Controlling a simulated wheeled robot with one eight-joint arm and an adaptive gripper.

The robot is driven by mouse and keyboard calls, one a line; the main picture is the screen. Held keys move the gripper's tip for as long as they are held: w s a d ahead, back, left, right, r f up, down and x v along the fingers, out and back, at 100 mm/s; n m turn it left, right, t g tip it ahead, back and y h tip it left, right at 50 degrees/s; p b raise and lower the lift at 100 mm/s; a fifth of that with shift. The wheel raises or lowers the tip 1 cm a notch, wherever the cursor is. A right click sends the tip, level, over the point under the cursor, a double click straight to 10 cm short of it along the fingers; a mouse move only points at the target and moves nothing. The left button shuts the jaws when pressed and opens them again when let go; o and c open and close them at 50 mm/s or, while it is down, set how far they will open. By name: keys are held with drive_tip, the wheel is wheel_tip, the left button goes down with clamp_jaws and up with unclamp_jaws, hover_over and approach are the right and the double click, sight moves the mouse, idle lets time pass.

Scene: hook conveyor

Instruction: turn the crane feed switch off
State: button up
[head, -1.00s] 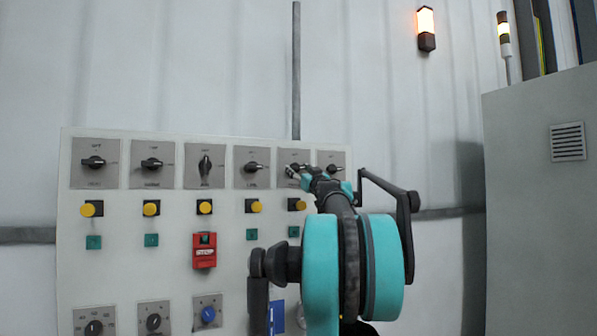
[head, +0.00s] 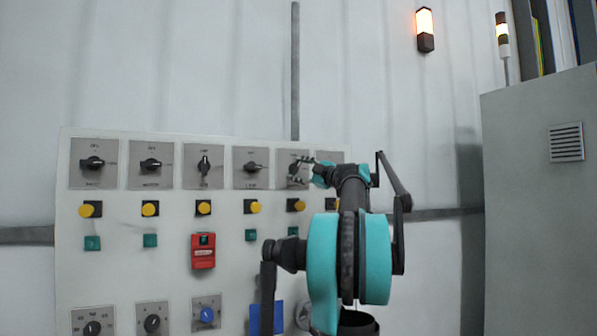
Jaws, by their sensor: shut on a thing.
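A pale control panel (head: 120,270) carries a top row of black rotary switches on grey plates. Their small labels are too blurred to read, so I cannot tell by name which one is the crane feed switch. My gripper (head: 303,168) is at the fifth switch from the left (head: 294,158), shut on its knob. The fingers partly cover this knob, and its exact angle is hard to tell. The third switch (head: 204,165) has its knob upright. The first (head: 93,163), second (head: 151,163) and fourth (head: 252,168) have their knobs lying sideways.
Below are yellow buttons (head: 150,208), green squares (head: 150,240), a red box (head: 203,251) and lower dials (head: 152,322). My arm covers the panel's right part. A grey cabinet (head: 530,220) stands at right. An orange lamp (head: 425,22) glows on the wall.

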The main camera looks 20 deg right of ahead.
drive_tip(key=n+g, duration=0.2)
drive_tip(key=n, duration=0.4)
drive_tip(key=shift+r, duration=0.1)
drive_tip(key=shift+n, duration=0.3)
idle(0.3)
drive_tip(key=o, duration=1.2)
drive_tip(key=shift+c, duration=0.2)
drive_tip(key=v, duration=1.2)
drive_tip(key=shift+r, duration=0.3)
drive_tip(key=shift+d, duration=0.1)
